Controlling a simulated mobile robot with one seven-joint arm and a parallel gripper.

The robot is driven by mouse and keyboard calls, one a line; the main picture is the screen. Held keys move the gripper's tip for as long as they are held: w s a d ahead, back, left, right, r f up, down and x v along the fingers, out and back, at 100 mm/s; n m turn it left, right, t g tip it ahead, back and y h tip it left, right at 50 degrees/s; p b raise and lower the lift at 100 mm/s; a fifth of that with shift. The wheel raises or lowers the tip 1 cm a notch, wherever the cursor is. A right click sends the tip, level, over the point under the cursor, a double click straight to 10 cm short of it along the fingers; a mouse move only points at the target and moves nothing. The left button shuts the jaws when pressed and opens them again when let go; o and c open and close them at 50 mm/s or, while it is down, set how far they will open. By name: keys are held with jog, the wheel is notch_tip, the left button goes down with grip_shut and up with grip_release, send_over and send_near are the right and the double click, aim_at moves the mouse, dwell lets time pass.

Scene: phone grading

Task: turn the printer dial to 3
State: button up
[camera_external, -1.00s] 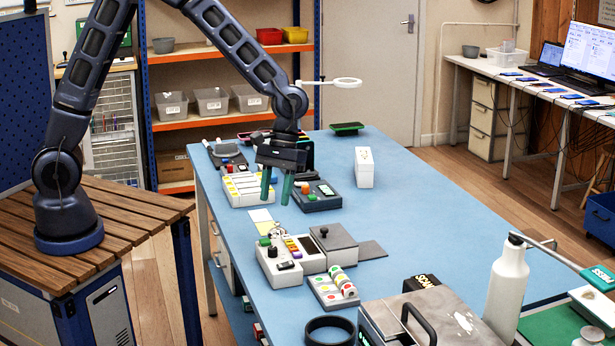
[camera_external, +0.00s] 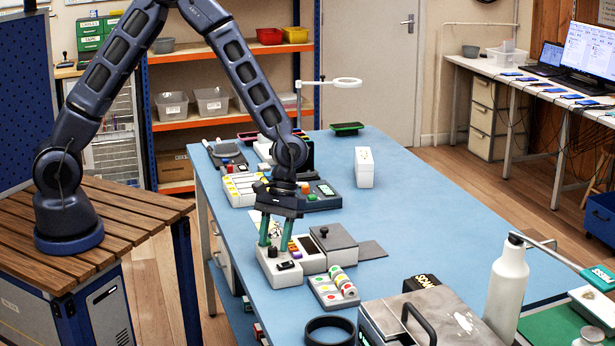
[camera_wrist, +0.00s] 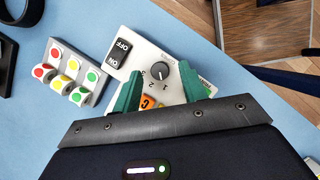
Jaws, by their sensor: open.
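The label printer (camera_external: 283,272) is a white unit on the blue table in the external view. Its small dark dial (camera_external: 272,252) is on the top. In the wrist view the dial (camera_wrist: 161,71) is a grey knob with numbers beside it; 1 and 2 are readable, and I cannot tell exactly where its pointer sits. My gripper (camera_external: 274,246) points down over the printer, with its two green fingers apart and empty. In the wrist view my gripper (camera_wrist: 158,77) has one finger on each side of the dial; contact is not clear.
A black ON/OFF switch (camera_wrist: 118,53) and orange buttons (camera_wrist: 147,101) are close to the dial. A rack of coloured label rolls (camera_external: 334,288) stands beside the printer. A grey box (camera_external: 333,240) is behind it. Open blue table (camera_external: 420,220) lies to the right.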

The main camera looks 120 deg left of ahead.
jog(key=shift+d+f, duration=0.25)
jog(key=shift+f, duration=0.2)
grip_shut()
